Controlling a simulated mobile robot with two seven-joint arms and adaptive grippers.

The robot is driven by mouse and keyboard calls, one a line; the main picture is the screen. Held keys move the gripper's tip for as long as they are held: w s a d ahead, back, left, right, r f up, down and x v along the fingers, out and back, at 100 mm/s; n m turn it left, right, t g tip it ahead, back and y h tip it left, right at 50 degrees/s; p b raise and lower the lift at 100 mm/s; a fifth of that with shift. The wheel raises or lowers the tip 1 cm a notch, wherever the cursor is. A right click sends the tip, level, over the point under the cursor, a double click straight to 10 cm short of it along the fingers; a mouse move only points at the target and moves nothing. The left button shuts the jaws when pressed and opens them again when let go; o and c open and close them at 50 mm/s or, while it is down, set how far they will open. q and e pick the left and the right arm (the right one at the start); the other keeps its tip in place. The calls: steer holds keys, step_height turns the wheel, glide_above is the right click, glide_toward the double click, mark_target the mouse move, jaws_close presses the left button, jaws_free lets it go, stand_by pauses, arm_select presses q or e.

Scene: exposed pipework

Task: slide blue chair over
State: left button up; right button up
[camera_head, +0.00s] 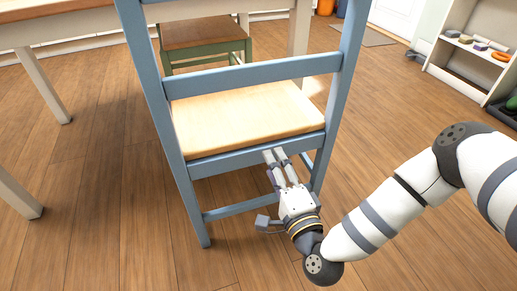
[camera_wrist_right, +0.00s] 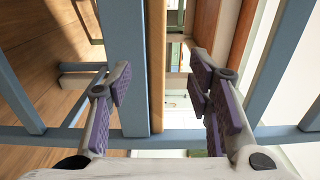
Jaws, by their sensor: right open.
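The blue chair (camera_head: 262,67) stands in the middle of the head view, with a blue frame and a pale wooden seat (camera_head: 245,112). My right gripper (camera_head: 274,154) is at the chair's near side, by the blue rail just under the seat edge. In the right wrist view my right gripper (camera_wrist_right: 160,90) is open, with the blue rail (camera_wrist_right: 122,65) and the seat's wooden edge (camera_wrist_right: 157,65) between its two purple-padded fingers. Whether the fingers touch the rail is unclear. My left gripper is not in view.
A table (camera_head: 35,32) with pale legs stands at the left and behind the chair. A green-framed chair (camera_head: 205,38) stands beyond the blue one. White shelves (camera_head: 463,66) with small items are at the right. Wooden floor is clear at the front left.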

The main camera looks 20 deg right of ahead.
mark_target(260, 142)
steer(key=w+b, duration=0.1)
steer(key=w, duration=0.2)
steer(key=w+b, duration=0.1)
steer(key=w, duration=0.3)
steer(key=w+b, duration=0.1)
steer(key=w, duration=0.2)
steer(key=shift+w+a+f+b, duration=0.1)
steer(key=shift+w+f+b, duration=0.2)
steer(key=shift+w+f, duration=0.1)
steer(key=shift+w+r, duration=0.2)
steer(key=shift+w, duration=0.1)
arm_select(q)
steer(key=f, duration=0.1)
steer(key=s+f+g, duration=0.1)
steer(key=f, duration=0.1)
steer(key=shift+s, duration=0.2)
arm_select(e)
steer(key=shift+c, duration=0.3)
jaws_close()
